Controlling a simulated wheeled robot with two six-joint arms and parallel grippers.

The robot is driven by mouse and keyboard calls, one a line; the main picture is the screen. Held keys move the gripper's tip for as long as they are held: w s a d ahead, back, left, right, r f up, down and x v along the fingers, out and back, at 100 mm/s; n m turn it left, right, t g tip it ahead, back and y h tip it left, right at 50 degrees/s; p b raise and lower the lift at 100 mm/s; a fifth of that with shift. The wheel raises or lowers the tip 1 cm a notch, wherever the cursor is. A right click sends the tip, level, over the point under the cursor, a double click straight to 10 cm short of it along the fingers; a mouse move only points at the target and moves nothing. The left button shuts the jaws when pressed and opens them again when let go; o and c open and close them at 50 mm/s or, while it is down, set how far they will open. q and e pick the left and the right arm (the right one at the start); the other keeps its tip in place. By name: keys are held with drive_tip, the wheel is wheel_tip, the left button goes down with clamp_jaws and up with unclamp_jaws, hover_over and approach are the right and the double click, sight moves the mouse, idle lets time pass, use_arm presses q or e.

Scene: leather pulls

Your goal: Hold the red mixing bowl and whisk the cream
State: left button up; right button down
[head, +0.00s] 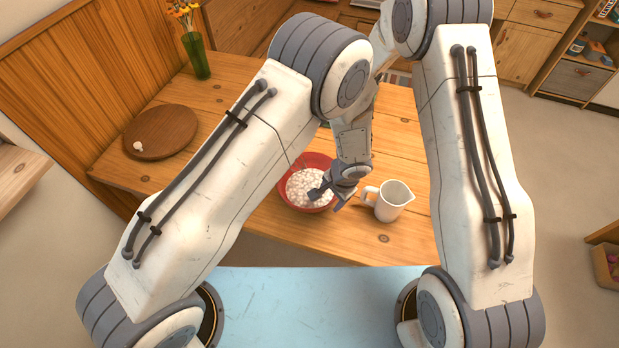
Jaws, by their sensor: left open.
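The red mixing bowl (284,185) stands on the wooden table near its front edge. White, lumpy cream (301,187) fills much of it. My left gripper (328,198) points down at the bowl's right side, its fingers apart, one over the cream and one near the right rim. I cannot tell whether a finger touches the bowl. The gripper and wrist cover the bowl's right part. No whisk can be made out clearly. My right gripper is not visible; my arms block part of the view.
A white jug (394,201) stands close to the right of the bowl and gripper. A round wooden board (165,130) with a small white item lies at left. A green vase (197,57) with flowers stands behind on the wooden table (250,75). Table front right is clear.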

use_arm(q)
drive_tip(key=v, duration=1)
drive_tip(key=shift+r, duration=0.35)
